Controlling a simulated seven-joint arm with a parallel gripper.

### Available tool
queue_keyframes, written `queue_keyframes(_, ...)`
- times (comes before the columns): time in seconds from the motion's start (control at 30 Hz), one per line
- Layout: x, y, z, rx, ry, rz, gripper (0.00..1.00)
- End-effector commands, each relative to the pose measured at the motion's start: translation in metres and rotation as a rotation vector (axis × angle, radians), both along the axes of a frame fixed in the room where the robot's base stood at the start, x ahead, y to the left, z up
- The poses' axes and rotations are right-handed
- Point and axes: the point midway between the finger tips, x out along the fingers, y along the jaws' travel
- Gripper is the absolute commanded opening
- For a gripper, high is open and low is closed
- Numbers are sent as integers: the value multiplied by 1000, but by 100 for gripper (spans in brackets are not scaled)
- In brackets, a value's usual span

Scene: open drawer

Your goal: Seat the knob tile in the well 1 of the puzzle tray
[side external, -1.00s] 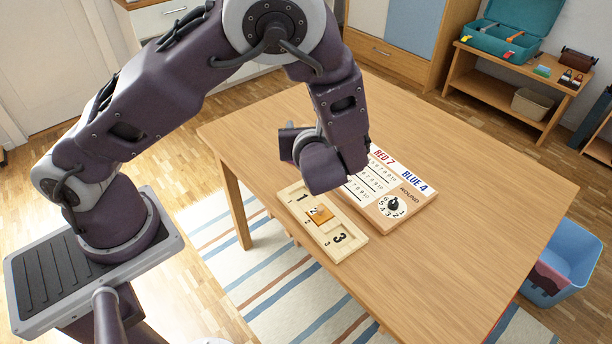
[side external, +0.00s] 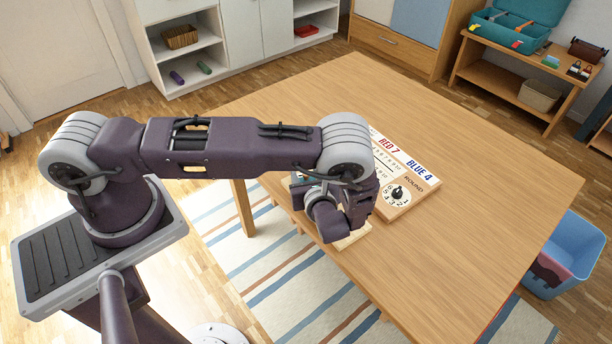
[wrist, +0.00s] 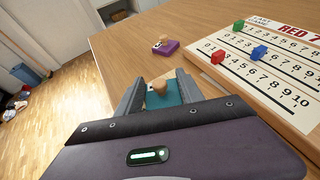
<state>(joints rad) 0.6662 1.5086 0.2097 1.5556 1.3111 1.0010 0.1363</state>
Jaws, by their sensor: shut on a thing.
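My gripper (wrist: 158,92) is shut on the knob tile (wrist: 186,91), a teal tile with a round wooden knob, seen between the two grey fingers in the wrist view. I cannot tell how high the tile is above what lies under it. In the side view my wrist and forearm hide the fingers and the tile. The puzzle tray (side external: 352,239) shows only as a pale wooden corner below my wrist in the side view. Its wells, including well 1, are hidden there, and I cannot make out the tray in the wrist view.
A purple tile with a knob (wrist: 166,47) lies on the table beyond the fingers. A scoreboard (side external: 408,185) with a dial and small red, blue and green pegs lies right of my gripper. The table (side external: 480,200) is clear farther right. A blue bin (side external: 565,262) stands off its right side.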

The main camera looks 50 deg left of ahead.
Motion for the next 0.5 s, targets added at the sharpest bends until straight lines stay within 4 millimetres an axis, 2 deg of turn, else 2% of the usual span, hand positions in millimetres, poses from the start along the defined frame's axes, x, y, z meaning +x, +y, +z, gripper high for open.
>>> queue_keyframes(0.03,-2,-2,-5,-14,10,-1,48)
queue_keyframes(0.13,-2,-2,-5,-14,10,-1,66)
queue_keyframes(0.5,-1,-2,-3,-10,7,-1,66)
